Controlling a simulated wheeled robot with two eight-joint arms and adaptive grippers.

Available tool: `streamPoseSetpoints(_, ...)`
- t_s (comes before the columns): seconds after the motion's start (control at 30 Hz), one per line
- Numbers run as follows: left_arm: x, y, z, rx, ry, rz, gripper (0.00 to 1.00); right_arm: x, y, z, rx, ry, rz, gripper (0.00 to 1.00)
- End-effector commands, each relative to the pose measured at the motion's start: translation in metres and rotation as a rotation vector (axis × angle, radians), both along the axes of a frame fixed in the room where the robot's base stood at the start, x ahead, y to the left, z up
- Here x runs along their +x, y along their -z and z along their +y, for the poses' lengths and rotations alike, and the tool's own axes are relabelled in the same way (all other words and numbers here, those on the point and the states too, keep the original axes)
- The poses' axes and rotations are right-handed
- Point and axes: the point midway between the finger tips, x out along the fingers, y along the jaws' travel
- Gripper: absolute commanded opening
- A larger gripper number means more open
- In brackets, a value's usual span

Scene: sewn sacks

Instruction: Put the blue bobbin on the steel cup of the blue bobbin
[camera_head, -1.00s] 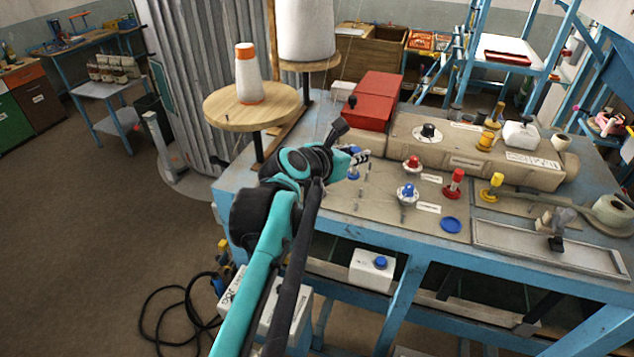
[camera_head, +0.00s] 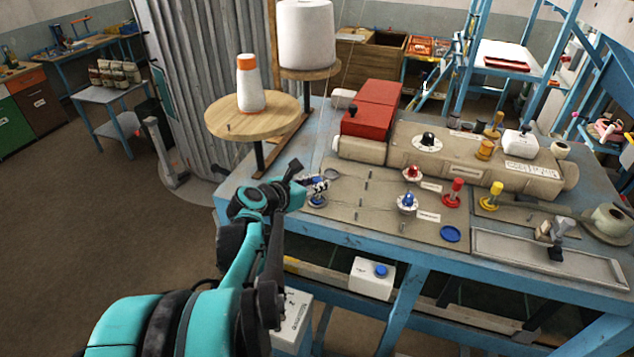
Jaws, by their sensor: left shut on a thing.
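My left gripper (camera_head: 319,184) reaches in from the left to the left part of the bench panel. It is shut on the blue bobbin (camera_head: 316,179), of which only small blue parts show between the fingers. A steel cup with a blue centre (camera_head: 407,204) stands to the right on the panel, apart from the gripper. A steel cup with a red centre (camera_head: 412,173) stands behind it. My right gripper is not in view.
A red bobbin (camera_head: 454,192) and a yellow bobbin (camera_head: 491,196) stand to the right, with a flat blue disc (camera_head: 450,234) in front. Thin upright pins (camera_head: 361,198) stand on the panel. A red box (camera_head: 371,110) and a beige machine body (camera_head: 470,157) lie behind.

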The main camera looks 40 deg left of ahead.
Motion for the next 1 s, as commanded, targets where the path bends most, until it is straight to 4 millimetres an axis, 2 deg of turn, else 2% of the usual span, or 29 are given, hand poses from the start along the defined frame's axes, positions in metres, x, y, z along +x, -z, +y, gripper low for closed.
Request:
streamPoseSetpoints(0.33, 0.000, 0.006, 0.000, 0.000, 0.000, 0.000, 0.00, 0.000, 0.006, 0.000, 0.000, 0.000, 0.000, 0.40)
streamPoseSetpoints(0.37, 0.000, 0.004, 0.000, 0.000, 0.000, 0.000, 0.28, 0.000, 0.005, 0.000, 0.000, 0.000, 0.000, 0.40)
streamPoseSetpoints(0.4, 0.000, 0.004, 0.000, 0.000, 0.000, 0.000, 0.39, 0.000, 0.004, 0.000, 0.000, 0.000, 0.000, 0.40)
streamPoseSetpoints(0.43, 0.000, 0.004, 0.000, 0.000, 0.000, 0.000, 0.41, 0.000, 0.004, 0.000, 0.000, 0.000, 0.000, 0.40)
streamPoseSetpoints(0.7, 0.000, 0.003, 0.000, 0.000, 0.000, 0.000, 0.41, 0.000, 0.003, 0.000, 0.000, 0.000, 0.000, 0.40)
streamPoseSetpoints(0.83, -0.001, -0.004, 0.000, 0.000, -0.001, 0.000, 0.41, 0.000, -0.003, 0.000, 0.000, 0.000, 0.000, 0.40)
streamPoseSetpoints(1.0, -0.032, -0.018, -0.001, 0.000, -0.007, 0.000, 0.41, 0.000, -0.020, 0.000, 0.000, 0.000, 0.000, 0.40)
